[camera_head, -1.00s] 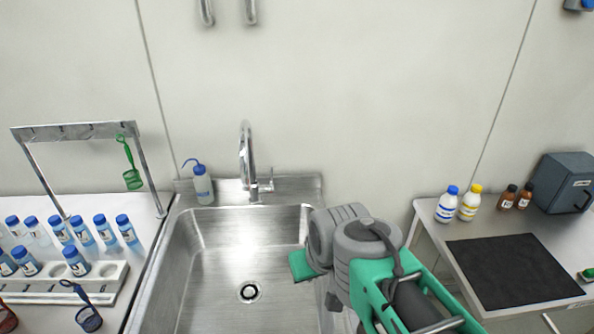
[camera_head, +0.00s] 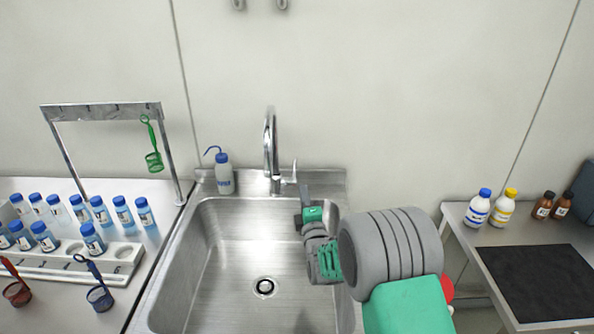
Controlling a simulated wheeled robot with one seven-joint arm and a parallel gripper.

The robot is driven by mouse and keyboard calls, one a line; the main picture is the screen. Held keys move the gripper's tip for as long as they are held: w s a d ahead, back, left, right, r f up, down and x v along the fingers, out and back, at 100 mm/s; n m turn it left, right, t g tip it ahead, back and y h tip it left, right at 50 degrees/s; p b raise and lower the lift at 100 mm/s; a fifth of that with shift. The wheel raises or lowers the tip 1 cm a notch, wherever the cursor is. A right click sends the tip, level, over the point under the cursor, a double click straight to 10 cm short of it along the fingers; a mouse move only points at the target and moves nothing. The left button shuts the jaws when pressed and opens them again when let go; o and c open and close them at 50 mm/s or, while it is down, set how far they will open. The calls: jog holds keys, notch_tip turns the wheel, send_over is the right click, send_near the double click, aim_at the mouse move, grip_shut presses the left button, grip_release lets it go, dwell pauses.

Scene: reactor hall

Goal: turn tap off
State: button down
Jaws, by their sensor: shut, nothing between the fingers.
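The chrome tap (camera_head: 270,150) stands at the back rim of the steel sink (camera_head: 215,205), with a tall curved spout. Its small lever (camera_head: 293,173) sticks out on the right side and points up. I see no water stream under the spout. My gripper (camera_head: 304,191) is shut and empty, over the back right part of the sink. Its dark fingers point toward the back wall, just right of and slightly below the lever in the picture. I cannot tell whether they touch the lever; a small gap seems to show.
A blue-capped wash bottle (camera_head: 223,174) stands left of the tap. A vial rack (camera_head: 60,262) and a metal frame (camera_head: 100,110) with a green holder (camera_head: 152,160) are on the left bench. Bottles (camera_head: 479,207) and a black mat (camera_head: 540,283) are on the right bench.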

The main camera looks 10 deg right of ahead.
aim_at(295, 164)
jog(key=w+p, duration=0.1)
jog(key=w, duration=0.2)
jog(key=w+r, duration=0.1)
jog(key=w, duration=0.3)
jog(key=w+p, duration=0.1)
jog(key=w, duration=0.2)
jog(key=shift+w+r+p, duration=0.25)
jog(key=shift+w+p, duration=0.1)
